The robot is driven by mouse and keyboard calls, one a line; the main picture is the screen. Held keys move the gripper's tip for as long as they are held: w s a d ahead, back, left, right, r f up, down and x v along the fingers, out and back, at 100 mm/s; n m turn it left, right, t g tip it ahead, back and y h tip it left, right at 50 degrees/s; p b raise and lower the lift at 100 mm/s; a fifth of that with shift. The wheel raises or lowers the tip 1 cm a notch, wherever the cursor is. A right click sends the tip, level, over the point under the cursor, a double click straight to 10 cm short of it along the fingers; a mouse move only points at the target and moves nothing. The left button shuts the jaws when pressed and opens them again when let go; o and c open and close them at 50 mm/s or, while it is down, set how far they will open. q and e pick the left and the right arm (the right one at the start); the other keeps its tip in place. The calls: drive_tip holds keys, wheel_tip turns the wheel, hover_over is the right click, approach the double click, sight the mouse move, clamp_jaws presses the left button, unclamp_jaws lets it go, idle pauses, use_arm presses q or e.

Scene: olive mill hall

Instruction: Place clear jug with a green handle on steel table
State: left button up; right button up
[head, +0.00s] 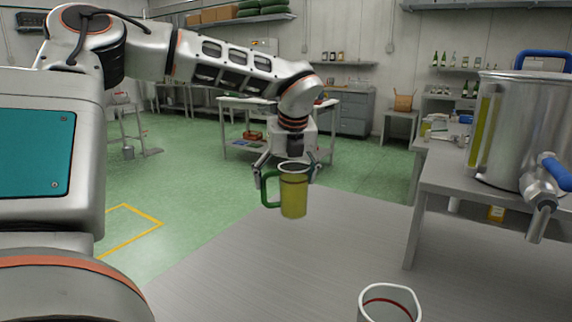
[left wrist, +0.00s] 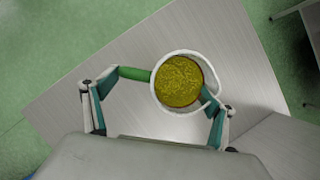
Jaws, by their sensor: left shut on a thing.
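The clear jug (head: 294,192) with a green handle (head: 267,189) holds yellow-green liquid and hangs upright in my left gripper (head: 288,177). In the left wrist view I look down into the jug (left wrist: 180,82), with one finger by its handle side and the other at its wall. My left gripper (left wrist: 158,95) is shut on it. The steel table (head: 240,270) is beneath; the left wrist view shows its bare top (left wrist: 75,88) around the jug. How high the jug's base is above it I cannot tell. My right gripper is not in view.
A white container with a red line (head: 388,304) stands at the table's near right part. A large steel tank (head: 520,130) with a blue-handled tap (head: 545,180) stands on a higher bench to the right. The table top left of the container is clear.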

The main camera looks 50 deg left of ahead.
use_arm(q)
hover_over(285, 215)
drive_tip(key=shift+d+x, duration=0.25)
drive_tip(key=shift+x, duration=0.9)
drive_tip(key=shift+d+x, duration=0.2)
drive_tip(key=shift+x, duration=0.95)
drive_tip(key=shift+f, duration=0.35)
drive_tip(key=o, duration=1.6)
drive_tip(key=shift+r, duration=0.45)
drive_tip(key=v, duration=1.1)
drive_tip(key=shift+s+d+r, duration=0.1)
drive_tip(key=shift+s+r, duration=0.05)
